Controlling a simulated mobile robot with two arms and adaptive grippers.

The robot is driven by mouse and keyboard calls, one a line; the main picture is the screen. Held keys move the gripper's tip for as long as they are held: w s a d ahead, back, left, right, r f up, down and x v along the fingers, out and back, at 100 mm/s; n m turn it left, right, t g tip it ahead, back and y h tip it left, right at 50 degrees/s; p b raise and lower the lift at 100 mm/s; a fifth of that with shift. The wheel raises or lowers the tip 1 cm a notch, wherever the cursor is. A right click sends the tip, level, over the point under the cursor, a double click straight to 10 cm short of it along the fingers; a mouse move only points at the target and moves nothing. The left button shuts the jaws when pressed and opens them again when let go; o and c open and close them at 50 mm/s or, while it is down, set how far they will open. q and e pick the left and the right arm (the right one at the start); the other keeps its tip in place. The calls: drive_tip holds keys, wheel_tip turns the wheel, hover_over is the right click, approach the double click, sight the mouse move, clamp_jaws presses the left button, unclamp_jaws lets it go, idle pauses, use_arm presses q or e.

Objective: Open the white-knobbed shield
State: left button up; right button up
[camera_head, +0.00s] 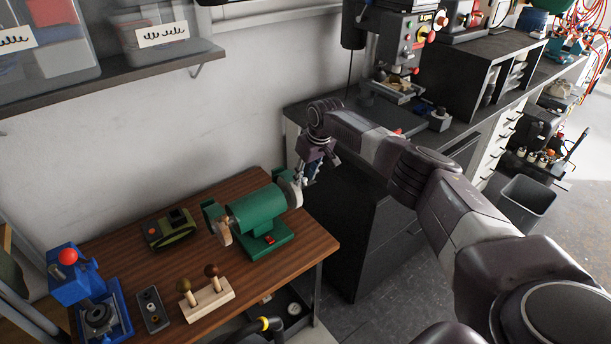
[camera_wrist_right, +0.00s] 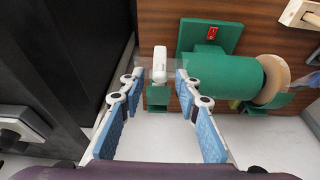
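A green bench grinder (camera_head: 262,212) stands on the wooden bench, with a red switch on its base; it also shows in the right wrist view (camera_wrist_right: 222,76). At its end nearest my right arm is a pale wheel (camera_head: 291,188), which shows edge-on in the right wrist view (camera_wrist_right: 160,65). A clear shield (camera_wrist_right: 150,70) seems to lie around that wheel; I cannot make out its white knob. My right gripper (camera_head: 312,174) is at this end. In the right wrist view its blue-padded fingers (camera_wrist_right: 158,78) are apart, either side of the shield area; contact is unclear. My left gripper is out of view.
On the bench are a blue device with a red ball (camera_head: 78,275), a green-black box (camera_head: 171,229), a small grey box (camera_head: 152,309) and a wooden block with two knobbed pegs (camera_head: 207,298). A dark cabinet (camera_head: 365,225) stands close right of the bench.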

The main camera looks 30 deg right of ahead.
drive_tip(key=shift+r, duration=0.1)
drive_tip(key=v, duration=1.1)
drive_tip(key=shift+s+r, duration=0.15)
drive_tip(key=shift+r, duration=0.2)
